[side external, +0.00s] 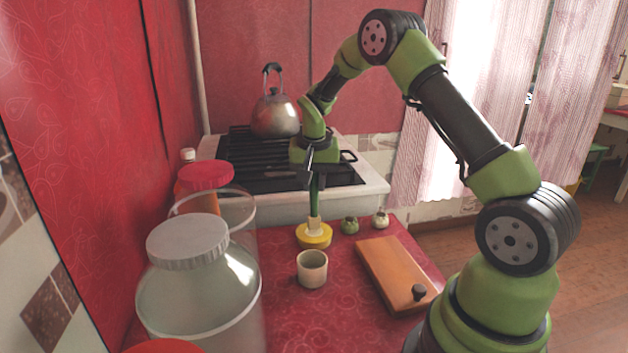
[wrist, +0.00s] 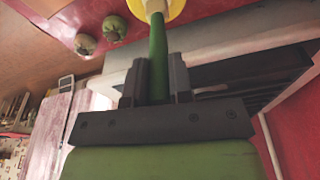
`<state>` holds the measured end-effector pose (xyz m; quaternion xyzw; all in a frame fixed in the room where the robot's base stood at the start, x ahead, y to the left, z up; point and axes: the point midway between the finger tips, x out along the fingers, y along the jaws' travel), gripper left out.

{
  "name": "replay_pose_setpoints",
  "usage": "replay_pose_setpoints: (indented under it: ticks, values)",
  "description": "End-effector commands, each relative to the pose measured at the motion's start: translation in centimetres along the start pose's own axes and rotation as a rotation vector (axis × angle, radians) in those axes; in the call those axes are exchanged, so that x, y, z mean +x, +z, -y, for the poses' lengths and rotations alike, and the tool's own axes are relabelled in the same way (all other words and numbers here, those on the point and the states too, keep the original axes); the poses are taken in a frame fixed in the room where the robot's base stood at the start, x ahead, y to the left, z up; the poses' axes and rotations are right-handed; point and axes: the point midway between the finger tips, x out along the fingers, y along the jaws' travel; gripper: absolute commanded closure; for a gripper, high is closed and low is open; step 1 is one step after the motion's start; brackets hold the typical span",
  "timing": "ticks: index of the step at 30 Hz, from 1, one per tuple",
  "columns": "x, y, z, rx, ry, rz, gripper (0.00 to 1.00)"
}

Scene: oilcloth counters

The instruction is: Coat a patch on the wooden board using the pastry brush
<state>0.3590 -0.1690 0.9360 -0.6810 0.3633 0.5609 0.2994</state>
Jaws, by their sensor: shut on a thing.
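My gripper (side external: 314,172) is shut on the green handle of the pastry brush (side external: 314,190), which is upright with its pale lower part down. The handle also shows between the two fingers of my gripper (wrist: 158,75) in the wrist view. The brush's lower end meets a round yellow piece (side external: 314,240) at the counter; I cannot tell whether it stands in it or just above it. The bristles are not clearly visible. The wooden board (side external: 385,262) lies flat to the right of the brush, with a small dark knob-like thing (side external: 419,292) at its near end.
A pale cup (side external: 312,270) stands just in front of the yellow piece. Two small round items, one green (side external: 349,226) and one paler (side external: 381,219), sit behind the board. Large jars (side external: 198,290) crowd the left. A stove with a kettle (side external: 275,117) is behind.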

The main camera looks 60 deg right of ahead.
Motion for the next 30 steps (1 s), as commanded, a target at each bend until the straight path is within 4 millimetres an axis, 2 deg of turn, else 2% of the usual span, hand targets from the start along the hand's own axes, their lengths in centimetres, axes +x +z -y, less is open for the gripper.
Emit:
replay_pose_setpoints:
  ticks: [30]
  values:
    - [0.87,0.17,0.00,0.001,0.001,0.001,1.00]
